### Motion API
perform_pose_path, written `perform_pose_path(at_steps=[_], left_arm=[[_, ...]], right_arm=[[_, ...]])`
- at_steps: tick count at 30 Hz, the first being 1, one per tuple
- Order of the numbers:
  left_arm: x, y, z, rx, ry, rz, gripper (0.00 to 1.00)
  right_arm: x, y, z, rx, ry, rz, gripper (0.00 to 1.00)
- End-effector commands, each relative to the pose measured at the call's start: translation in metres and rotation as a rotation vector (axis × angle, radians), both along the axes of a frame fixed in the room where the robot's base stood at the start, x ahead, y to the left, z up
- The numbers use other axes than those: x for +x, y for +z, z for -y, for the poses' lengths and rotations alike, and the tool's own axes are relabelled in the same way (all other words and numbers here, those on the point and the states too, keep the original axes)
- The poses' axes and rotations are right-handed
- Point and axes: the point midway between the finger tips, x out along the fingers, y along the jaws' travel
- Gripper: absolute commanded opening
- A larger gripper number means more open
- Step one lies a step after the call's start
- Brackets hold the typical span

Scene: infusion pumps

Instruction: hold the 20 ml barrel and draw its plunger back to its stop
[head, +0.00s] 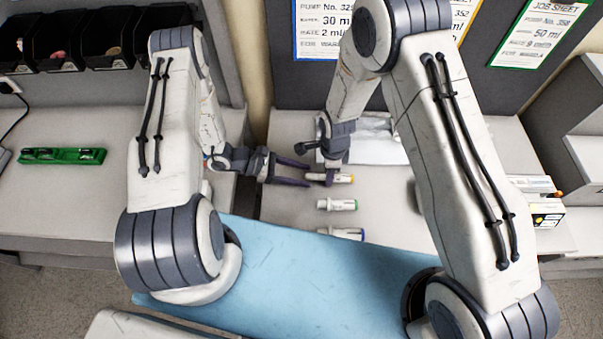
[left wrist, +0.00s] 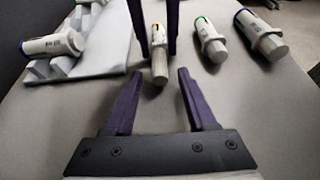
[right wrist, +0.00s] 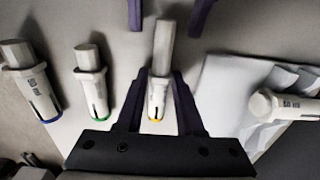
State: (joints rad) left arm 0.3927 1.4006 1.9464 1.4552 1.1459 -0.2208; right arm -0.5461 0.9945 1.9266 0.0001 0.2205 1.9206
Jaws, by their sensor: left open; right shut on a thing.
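The yellow-ringed barrel (right wrist: 158,92), apparently the 20 ml one, lies on the table; its marking is not readable. My right gripper (right wrist: 160,80) is shut on its sides. Its grey plunger (right wrist: 164,42) sticks out towards my left gripper. My left gripper (head: 308,174) is open and empty. In the left wrist view its fingertips (left wrist: 160,76) lie on either side of the plunger's end (left wrist: 160,68), apart from it. In the head view my right gripper (head: 331,176) partly hides the barrel (head: 345,179).
A green-ringed syringe (right wrist: 91,78) and a blue-ringed one (right wrist: 30,85) lie in a row beside it. A pale rack (left wrist: 95,45) holds another syringe marked 50 ml (right wrist: 282,104). A green tray (head: 62,156) sits at left.

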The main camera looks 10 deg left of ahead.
Motion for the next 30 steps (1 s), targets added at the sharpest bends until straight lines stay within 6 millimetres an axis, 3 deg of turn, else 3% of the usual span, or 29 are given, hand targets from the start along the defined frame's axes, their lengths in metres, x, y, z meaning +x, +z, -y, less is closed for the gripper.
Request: perform_pose_path(at_steps=[10,11,12,15,30], left_arm=[[0.0009,-0.0021,0.0042,0.000,0.001,0.000,0.57],[0.0009,-0.0021,0.0041,0.000,0.001,0.000,0.49],[0.0009,-0.0020,0.0040,0.000,0.001,0.000,0.34],[0.0009,-0.0020,0.0040,0.001,0.001,0.000,0.00],[-0.0005,-0.0017,-0.0024,0.001,0.001,0.000,0.00]], right_arm=[[0.0000,0.0001,0.0000,0.000,0.000,0.000,0.00],[0.0000,0.0001,0.0000,0.000,0.000,0.000,0.00],[0.0000,0.0001,0.0000,0.000,0.000,0.000,0.00],[0.0001,0.0001,-0.0001,0.000,0.000,0.000,0.00],[-0.0001,-0.0001,0.0003,0.000,0.000,-0.001,0.00]])
